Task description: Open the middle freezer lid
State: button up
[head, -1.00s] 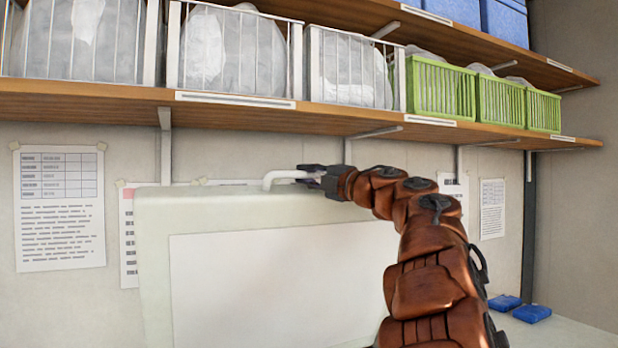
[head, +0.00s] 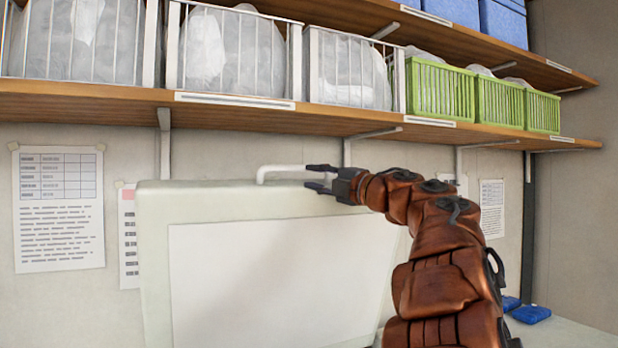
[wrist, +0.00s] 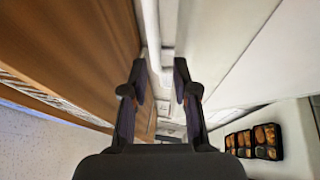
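The freezer lid (head: 155,260) stands raised, nearly upright, with its pale panel facing me in the head view. Its white handle (head: 285,168) runs along the top edge. My gripper (head: 319,177) is at the right end of the handle, with its fingers spread apart. In the wrist view my gripper (wrist: 159,78) also shows two separated fingers, and the white handle bar (wrist: 151,25) lies beyond and between them. I cannot tell whether a finger touches the bar. The right part of the lid is hidden behind my arm.
A wooden shelf (head: 230,112) with white baskets (head: 345,68) and green baskets (head: 440,90) runs above the lid. Papers (head: 58,208) hang on the wall behind. Filled bento trays (wrist: 255,142) show at the lower right in the wrist view.

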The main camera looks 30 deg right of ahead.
jog(key=v, duration=0.9)
jog(key=shift+w, duration=0.1)
